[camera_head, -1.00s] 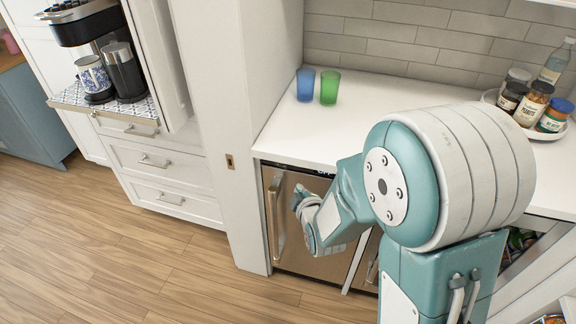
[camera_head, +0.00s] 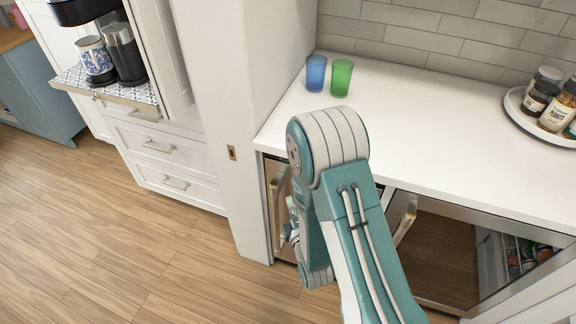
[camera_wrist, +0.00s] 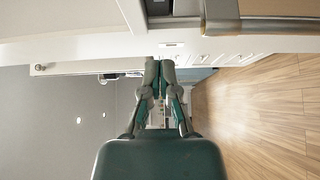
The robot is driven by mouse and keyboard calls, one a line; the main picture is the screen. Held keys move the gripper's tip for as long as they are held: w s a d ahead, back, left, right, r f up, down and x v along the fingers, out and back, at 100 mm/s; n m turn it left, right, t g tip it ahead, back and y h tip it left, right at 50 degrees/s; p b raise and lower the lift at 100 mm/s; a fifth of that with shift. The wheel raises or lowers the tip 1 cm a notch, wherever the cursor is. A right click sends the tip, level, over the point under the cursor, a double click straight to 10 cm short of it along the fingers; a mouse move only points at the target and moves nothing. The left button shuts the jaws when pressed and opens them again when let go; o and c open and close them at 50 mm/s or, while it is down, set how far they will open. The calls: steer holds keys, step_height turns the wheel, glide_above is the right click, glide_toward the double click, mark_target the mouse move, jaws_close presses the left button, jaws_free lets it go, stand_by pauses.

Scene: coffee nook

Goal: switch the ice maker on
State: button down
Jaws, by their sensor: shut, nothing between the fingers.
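The ice maker (camera_head: 270,178) appears to be the steel-fronted appliance under the left end of the counter. Its upright door handle (camera_head: 278,208) shows, but my arm covers much of its front and its top panel. In the wrist view, a steel front with a thick handle (camera_wrist: 222,16) and a dark strip (camera_wrist: 158,7) lie along the top edge. My gripper (camera_wrist: 159,64) is shut and empty, with its fingertips below the dark strip in that picture and apart from it. In the head view it is mostly hidden behind my arm, near the ice maker's front.
A second appliance stands open on the right, with a handled door (camera_head: 405,220) and stocked shelves (camera_head: 525,250). Blue (camera_head: 316,73) and green (camera_head: 341,77) cups stand on the white counter (camera_head: 430,130). A round tray (camera_head: 514,103) holds jars. The wood floor (camera_head: 110,235) is clear.

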steer(key=shift+a, duration=0.15)
glide_toward(282, 159)
steer(key=w+a, duration=0.2)
steer(key=a, duration=0.1)
steer(key=w, duration=0.1)
steer(key=w+d, duration=0.1)
steer(key=w, duration=0.1)
steer(key=shift+w+d, duration=0.15)
steer(key=shift+w, duration=0.05)
steer(key=shift+w+d, duration=0.25)
steer(key=shift+w, duration=0.1)
steer(key=shift+w+d, duration=0.25)
steer(key=shift+w, duration=0.05)
